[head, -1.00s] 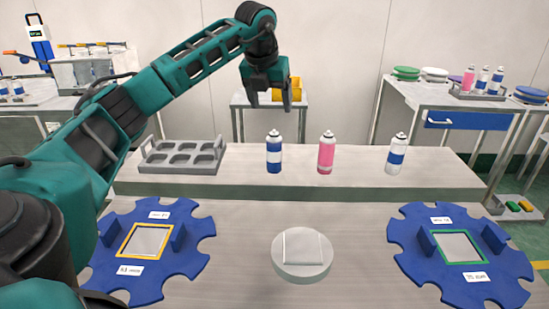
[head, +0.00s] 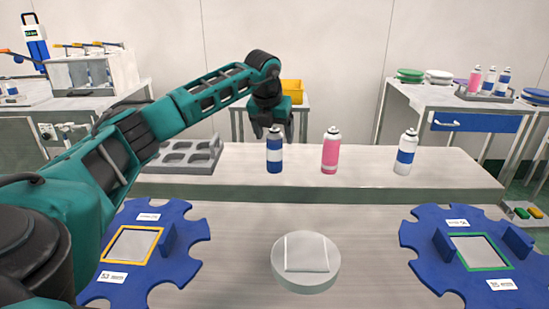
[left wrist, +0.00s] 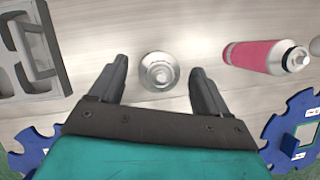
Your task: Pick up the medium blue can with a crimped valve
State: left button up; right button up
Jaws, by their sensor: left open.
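The blue can (head: 274,163) with a white band stands upright on the raised shelf behind the work table. Its silvery top (left wrist: 159,71) shows in the left wrist view, between and just beyond my fingers. My left gripper (head: 273,133) is open and empty, pointing down over this can, with its fingers at either side of the can's top. Whether they touch it I cannot tell. A pink can (head: 330,155) stands to its right, and a white can with a blue band (head: 405,158) stands farther right. My right gripper is out of view.
A grey tray with empty holes (head: 205,160) lies left of the blue can. Two blue notched plates (head: 185,250) (head: 425,215) and a round grey disc (head: 306,285) lie on the front table. More cans (head: 488,82) stand on the back right table.

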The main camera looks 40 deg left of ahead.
aim_at(275, 143)
pick_arm(q)
jog(key=x, duration=0.4)
jog(key=shift+s+f, duration=0.1)
jog(key=shift+f, duration=0.15)
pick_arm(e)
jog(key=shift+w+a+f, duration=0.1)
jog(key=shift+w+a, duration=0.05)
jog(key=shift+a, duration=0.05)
pick_arm(q)
jog(key=shift+c, duration=0.2)
jog(key=c, duration=1)
jog(key=shift+r, duration=0.1)
notch_tip(275, 143, up, 20)
jog(key=p, duration=0.3)
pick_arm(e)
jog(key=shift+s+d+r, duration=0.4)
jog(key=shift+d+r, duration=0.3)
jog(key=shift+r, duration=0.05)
pick_arm(q)
jog(key=shift+d, duration=0.1)
